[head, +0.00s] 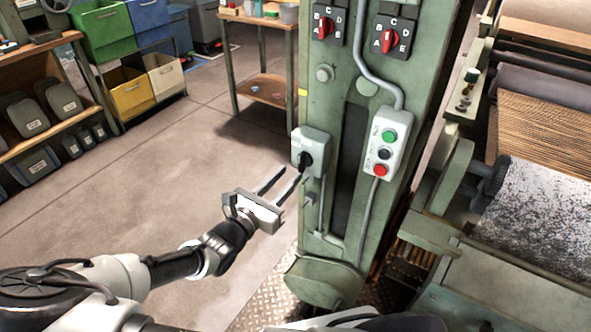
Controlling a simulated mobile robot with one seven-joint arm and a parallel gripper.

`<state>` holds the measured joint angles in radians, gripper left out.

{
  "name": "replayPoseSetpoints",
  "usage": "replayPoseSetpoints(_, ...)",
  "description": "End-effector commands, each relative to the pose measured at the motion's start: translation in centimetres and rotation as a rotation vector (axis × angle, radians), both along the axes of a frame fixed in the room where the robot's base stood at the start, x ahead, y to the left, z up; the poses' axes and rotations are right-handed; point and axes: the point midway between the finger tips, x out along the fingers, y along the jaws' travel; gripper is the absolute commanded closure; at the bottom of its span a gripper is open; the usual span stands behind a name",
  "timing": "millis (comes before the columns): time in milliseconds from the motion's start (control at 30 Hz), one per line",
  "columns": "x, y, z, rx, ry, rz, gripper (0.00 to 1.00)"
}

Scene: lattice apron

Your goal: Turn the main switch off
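A grey box with a black rotary handle (306,160), which looks like the main switch, is mounted on the left edge of the green machine column (318,100). The handle appears tilted; its labels are too small to read. My gripper (294,172) is just left of and below the box, pointing toward it. Its two fingers are spread apart with nothing between them. The right fingertip overlaps the lower handle area in the picture; I cannot tell whether it touches.
A push-button box (387,145) with green, black and red buttons sits right of the switch. Two red selector knobs (324,28) (389,40) are higher up. A conduit (366,60) runs down the column. A wooden table (262,88) stands behind; floor at left is clear.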

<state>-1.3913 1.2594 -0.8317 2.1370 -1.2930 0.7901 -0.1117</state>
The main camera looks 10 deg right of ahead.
Motion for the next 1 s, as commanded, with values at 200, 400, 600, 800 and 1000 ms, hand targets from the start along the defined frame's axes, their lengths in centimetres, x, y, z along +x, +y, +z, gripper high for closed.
replayPoseSetpoints(200, 2.5, -2.6, -0.1, 0.000, 0.000, -0.002, 0.71)
replayPoseSetpoints(400, 3.4, -3.4, -0.1, 0.001, 0.000, 0.000, 0.71)
replayPoseSetpoints(600, 3.5, -3.5, 0.0, 0.002, 0.001, 0.000, 0.71)
replayPoseSetpoints(800, 3.5, -3.5, 0.0, 0.001, 0.000, 0.000, 0.93)
replayPoseSetpoints(1000, 3.5, -3.5, 0.0, 0.001, 0.001, 0.000, 1.00)
